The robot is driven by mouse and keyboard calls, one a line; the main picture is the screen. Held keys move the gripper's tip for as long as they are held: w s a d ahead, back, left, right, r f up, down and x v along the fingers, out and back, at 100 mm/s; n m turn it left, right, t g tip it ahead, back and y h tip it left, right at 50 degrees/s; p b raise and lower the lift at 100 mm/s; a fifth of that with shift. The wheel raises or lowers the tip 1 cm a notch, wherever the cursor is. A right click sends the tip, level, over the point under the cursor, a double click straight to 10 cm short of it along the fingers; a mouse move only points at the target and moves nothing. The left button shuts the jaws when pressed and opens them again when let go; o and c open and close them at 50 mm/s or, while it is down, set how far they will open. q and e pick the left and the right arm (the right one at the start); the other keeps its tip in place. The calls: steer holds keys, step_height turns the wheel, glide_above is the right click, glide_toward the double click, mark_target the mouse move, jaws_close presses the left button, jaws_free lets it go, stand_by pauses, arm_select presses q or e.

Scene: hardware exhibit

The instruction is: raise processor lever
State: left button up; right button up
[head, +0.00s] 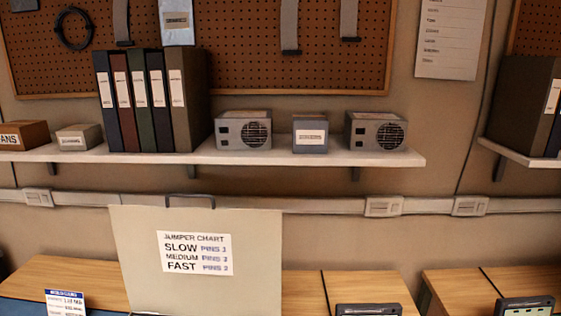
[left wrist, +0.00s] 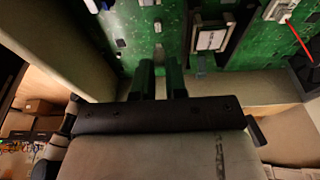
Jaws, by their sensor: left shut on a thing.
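The left wrist view shows a green circuit board (left wrist: 120,25) across the top. My left gripper (left wrist: 160,68) reaches to it with two dark fingers close together. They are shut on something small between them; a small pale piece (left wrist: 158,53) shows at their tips. I cannot tell for sure whether it is the processor lever. A square part with a pale label (left wrist: 211,39) sits in a dark frame to the right of the fingers. A pale socket-like part (left wrist: 280,10) with a red line beside it is at the top right. My right gripper is not in view.
In the head view, an upright cream panel with a jumper chart (head: 197,290) stands in front of wooden benches (head: 70,270). A wall shelf (head: 280,156) holds binders and grey boxes. A pegboard (head: 240,50) hangs above it.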

arm_select(q)
steer(key=shift+d+r, duration=0.1)
steer(key=shift+r, duration=0.15)
steer(key=shift+d+r+p, duration=0.35)
steer(key=shift+d+p, duration=0.05)
steer(key=shift+p, duration=0.05)
steer(key=shift+c, duration=0.2)
steer(key=o, duration=0.4)
steer(key=shift+f, duration=0.1)
steer(key=p+v, duration=0.7)
stand_by(0.6)
steer(key=shift+d, duration=0.1)
